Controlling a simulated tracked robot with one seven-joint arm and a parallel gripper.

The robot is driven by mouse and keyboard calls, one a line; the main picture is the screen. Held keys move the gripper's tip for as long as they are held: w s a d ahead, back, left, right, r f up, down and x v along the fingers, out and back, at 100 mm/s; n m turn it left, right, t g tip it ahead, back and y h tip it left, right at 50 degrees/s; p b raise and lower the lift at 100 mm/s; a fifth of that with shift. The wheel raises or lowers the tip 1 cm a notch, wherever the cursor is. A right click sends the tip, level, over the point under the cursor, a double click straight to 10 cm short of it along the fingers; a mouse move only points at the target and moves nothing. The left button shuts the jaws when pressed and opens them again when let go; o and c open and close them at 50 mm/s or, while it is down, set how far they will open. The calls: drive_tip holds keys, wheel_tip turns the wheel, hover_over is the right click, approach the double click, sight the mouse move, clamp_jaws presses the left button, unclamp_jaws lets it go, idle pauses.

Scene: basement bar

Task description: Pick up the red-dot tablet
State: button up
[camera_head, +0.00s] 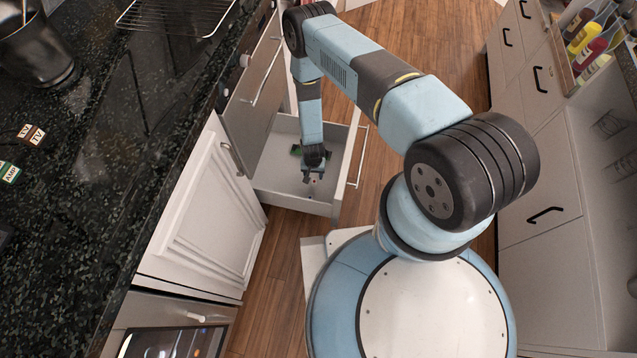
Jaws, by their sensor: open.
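My gripper (314,177) is open and reaches down inside a pulled-out drawer (277,187), near the middle of its floor. A small dark green thing (295,150) lies in the drawer just behind and left of the gripper, partly hidden by my arm. I cannot tell whether it is the red-dot tablet; no red dot is clear in this view. What lies directly under the gripper is too small to make out.
The drawer's walls and front surround my gripper closely. A dark speckled counter (100,150) at left holds small labelled blocks (31,134), a metal container (38,50) and a wire rack (175,14). Bottles (588,38) stand at upper right. Wooden floor (410,35) lies clear beyond.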

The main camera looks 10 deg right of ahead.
sight(314, 182)
drive_tip(key=shift+s+d+f, duration=0.1)
drive_tip(key=shift+d+f, duration=0.05)
drive_tip(key=shift+f, duration=3)
clamp_jaws()
